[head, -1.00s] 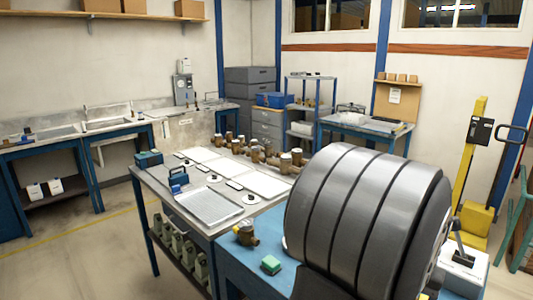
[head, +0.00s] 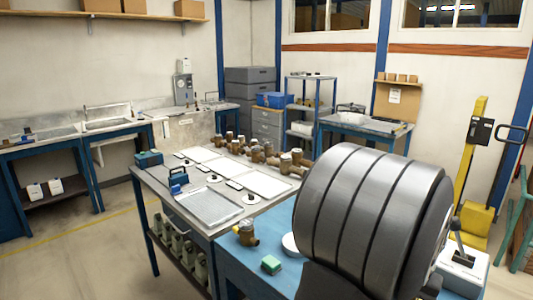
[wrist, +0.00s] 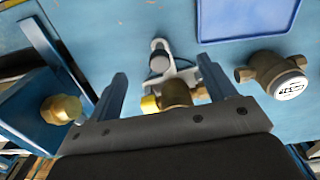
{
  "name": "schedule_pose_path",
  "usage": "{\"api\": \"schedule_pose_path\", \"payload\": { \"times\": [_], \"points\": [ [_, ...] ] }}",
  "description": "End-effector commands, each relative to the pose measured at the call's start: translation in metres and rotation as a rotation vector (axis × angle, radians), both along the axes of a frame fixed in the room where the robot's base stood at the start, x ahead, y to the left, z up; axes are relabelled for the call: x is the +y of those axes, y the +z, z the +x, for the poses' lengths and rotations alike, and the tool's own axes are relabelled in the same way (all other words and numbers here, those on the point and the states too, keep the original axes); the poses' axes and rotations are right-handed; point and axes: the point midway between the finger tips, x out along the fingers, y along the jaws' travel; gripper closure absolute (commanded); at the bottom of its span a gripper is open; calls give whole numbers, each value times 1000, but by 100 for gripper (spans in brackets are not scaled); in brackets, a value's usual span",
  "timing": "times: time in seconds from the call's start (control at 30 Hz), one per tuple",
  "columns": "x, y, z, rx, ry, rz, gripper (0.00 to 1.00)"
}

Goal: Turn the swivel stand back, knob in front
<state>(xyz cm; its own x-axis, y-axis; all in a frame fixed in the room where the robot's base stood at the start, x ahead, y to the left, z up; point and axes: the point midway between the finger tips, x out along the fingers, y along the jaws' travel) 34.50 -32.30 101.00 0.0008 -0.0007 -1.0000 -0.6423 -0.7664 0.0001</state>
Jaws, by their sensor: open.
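In the wrist view, my gripper (wrist: 162,70) is open, with one finger on each side of a brass fitting (wrist: 175,95). A white bracket-like piece (wrist: 187,76) with a round grey-and-white knob (wrist: 158,60) lies just beyond the brass fitting, between the fingertips. These look like parts of the swivel stand, but the gripper's body hides the near side. I cannot tell whether the fingers touch anything. In the head view, a white round piece (head: 290,244) shows at the edge of my arm, which hides my gripper there.
A brass meter (wrist: 278,75) stands right of my gripper, and a blue tray (wrist: 250,18) lies beyond. A blue block with a brass knob (wrist: 62,109) is at the left.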

Motion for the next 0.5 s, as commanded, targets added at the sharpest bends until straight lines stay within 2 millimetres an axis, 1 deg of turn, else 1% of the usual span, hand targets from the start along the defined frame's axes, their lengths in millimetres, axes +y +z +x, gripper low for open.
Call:
{"api": "schedule_pose_path", "payload": {
  "times": [0.5],
  "points": [
    [0,-16,0,2,0,1,24]
  ]
}}
